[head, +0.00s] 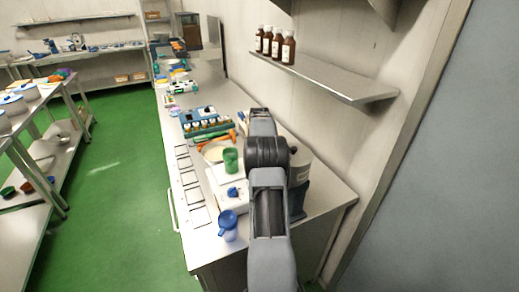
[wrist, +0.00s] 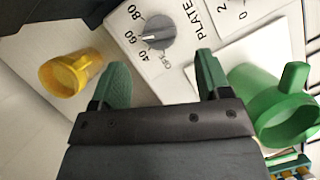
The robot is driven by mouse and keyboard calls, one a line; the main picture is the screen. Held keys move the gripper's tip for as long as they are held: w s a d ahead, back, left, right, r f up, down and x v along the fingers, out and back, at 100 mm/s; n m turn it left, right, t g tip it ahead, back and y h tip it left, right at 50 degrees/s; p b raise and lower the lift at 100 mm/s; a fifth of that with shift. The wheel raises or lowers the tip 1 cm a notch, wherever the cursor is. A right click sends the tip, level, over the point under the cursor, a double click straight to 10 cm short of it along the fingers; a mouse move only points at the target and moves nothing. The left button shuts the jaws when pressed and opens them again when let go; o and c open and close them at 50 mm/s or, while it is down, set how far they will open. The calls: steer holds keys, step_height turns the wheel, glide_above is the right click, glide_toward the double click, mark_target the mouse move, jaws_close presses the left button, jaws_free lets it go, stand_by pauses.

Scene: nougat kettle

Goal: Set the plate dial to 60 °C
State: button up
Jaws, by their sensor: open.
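The plate dial (wrist: 157,32) is a round grey knob on a white panel (wrist: 110,22), beside the word PLATE, in the wrist view. Its scale reads OFF, 40, 60 and 80. The white pointer line on the knob points at the 60 mark. My gripper (wrist: 160,78) is open, with its two green fingertips apart and short of the dial. Nothing is between the fingers. In the head view my arm hides the gripper, and the dial cannot be made out.
A yellow cup (wrist: 72,73) lies left of my fingers and a green jug (wrist: 278,105) right of them. In the head view, a blue jug (head: 228,226) stands near the bench (head: 205,244) edge. Brown bottles (head: 276,45) stand on a wall shelf (head: 335,78).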

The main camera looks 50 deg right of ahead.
steer(key=p+v, duration=0.1)
steer(key=v, duration=0.7)
stand_by(0.6)
